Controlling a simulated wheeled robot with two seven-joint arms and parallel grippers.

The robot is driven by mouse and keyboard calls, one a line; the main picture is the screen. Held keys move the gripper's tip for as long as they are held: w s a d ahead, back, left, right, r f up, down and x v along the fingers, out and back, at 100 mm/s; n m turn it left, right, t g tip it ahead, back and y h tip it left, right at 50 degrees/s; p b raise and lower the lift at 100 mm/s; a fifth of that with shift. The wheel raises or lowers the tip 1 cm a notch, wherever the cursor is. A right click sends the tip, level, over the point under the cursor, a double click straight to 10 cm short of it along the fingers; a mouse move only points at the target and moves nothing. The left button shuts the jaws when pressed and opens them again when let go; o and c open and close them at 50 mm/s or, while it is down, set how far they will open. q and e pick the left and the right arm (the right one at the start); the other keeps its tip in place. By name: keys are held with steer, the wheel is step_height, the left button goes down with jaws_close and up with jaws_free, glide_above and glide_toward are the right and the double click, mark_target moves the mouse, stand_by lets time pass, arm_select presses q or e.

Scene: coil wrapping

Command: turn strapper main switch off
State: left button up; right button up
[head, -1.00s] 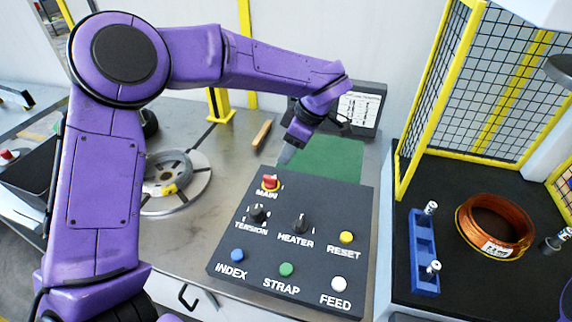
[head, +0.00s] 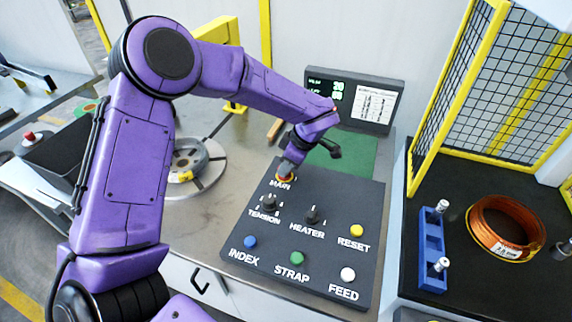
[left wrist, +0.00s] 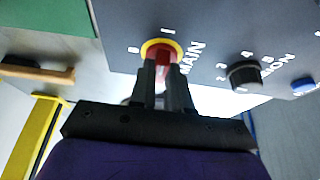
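The red MAIN switch with its yellow ring shows in the left wrist view (left wrist: 160,52), with the marks 0 and I beside it. In the head view it is mostly hidden behind my left gripper (head: 287,172), at the upper left of the dark control panel (head: 330,243). My left gripper (left wrist: 162,72) is down at the switch, one fingertip on each side of the red knob. The fingers are a little apart, with red between them. I cannot tell whether they press on it. My right gripper is in neither view.
A TENSION knob (head: 269,202), a HEATER knob (head: 312,215) and several push buttons sit close by on the panel. A display (head: 352,98) with lit digits stands behind. A copper coil (head: 505,228) and blue rack (head: 431,250) are at the right, beside a yellow-framed mesh fence (head: 487,90).

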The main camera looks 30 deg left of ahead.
arm_select(q)
jaws_close()
